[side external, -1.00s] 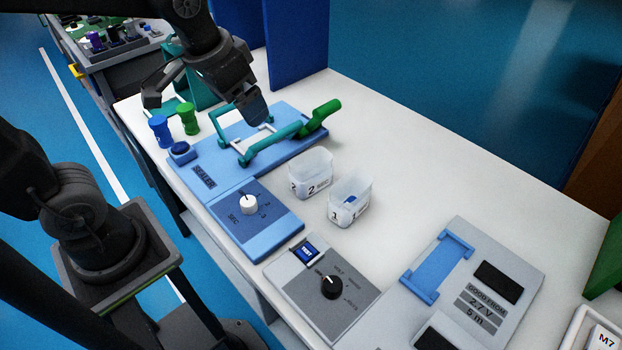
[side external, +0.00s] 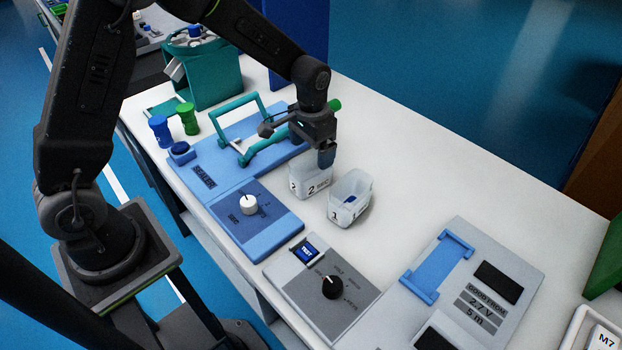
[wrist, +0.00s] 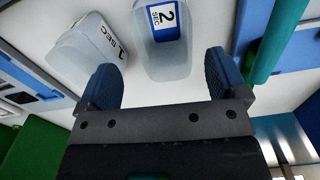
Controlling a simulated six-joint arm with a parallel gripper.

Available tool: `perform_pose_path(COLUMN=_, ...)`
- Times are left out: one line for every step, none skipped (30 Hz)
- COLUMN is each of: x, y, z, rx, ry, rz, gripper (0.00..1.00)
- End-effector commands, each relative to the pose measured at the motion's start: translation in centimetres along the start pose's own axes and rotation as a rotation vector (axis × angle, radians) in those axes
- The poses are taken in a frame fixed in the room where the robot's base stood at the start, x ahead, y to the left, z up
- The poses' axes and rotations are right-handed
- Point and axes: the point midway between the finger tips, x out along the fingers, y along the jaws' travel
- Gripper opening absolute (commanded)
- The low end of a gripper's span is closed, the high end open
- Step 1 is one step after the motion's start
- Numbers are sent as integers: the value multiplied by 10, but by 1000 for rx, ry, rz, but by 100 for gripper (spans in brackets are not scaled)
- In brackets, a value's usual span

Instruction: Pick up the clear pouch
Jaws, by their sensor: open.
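I cannot make out the clear pouch for certain in either current view. My gripper (side external: 326,158) is open and hangs just above the back right side of the clear bin marked 2 (side external: 308,178). In the wrist view, the two blue fingers (wrist: 162,74) are apart with nothing held between them. Bin 2 (wrist: 170,66) lies beyond and between the fingertips there. The clear bin marked 1 (side external: 350,198) stands just right of bin 2, with a small blue patch showing in it. Bin 1 also shows at the left of the wrist view (wrist: 82,58).
A dial panel (side external: 268,222) and a grey tester (side external: 318,312) lie in front. The white table (side external: 440,170) is clear to the right.

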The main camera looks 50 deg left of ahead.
Motion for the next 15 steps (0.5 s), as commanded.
perform_pose_path(x=12, y=0, z=1, rx=0, ry=-6, rz=0, gripper=92)
perform_pose_path(x=17, y=0, z=1, rx=0, ry=-4, rz=0, gripper=92)
perform_pose_path(x=23, y=0, z=1, rx=0, ry=-5, rz=0, gripper=92)
perform_pose_path(x=27, y=0, z=1, rx=-1, ry=-3, rz=0, gripper=92)
perform_pose_path(x=30, y=0, z=1, rx=-1, ry=-3, rz=0, gripper=92)
perform_pose_path(x=34, y=0, z=1, rx=-1, ry=-3, rz=0, gripper=92)
perform_pose_path(x=36, y=0, z=1, rx=-1, ry=-2, rz=0, gripper=92)
perform_pose_path(x=38, y=0, z=0, rx=-1, ry=-1, rz=0, gripper=92)
perform_pose_path(x=40, y=0, z=0, rx=-1, ry=0, rz=0, gripper=92)
perform_pose_path(x=41, y=-1, z=0, rx=-1, ry=0, rz=0, gripper=92)
perform_pose_path(x=43, y=-1, z=0, rx=-1, ry=-1, rz=0, gripper=92)
perform_pose_path(x=47, y=-2, z=0, rx=-1, ry=-3, rz=0, gripper=92)
perform_pose_path(x=50, y=-2, z=0, rx=-1, ry=-3, rz=0, gripper=92)
perform_pose_path(x=54, y=-3, z=0, rx=-1, ry=-3, rz=0, gripper=92)
perform_pose_path(x=61, y=-4, z=-1, rx=-2, ry=-4, rz=0, gripper=92)
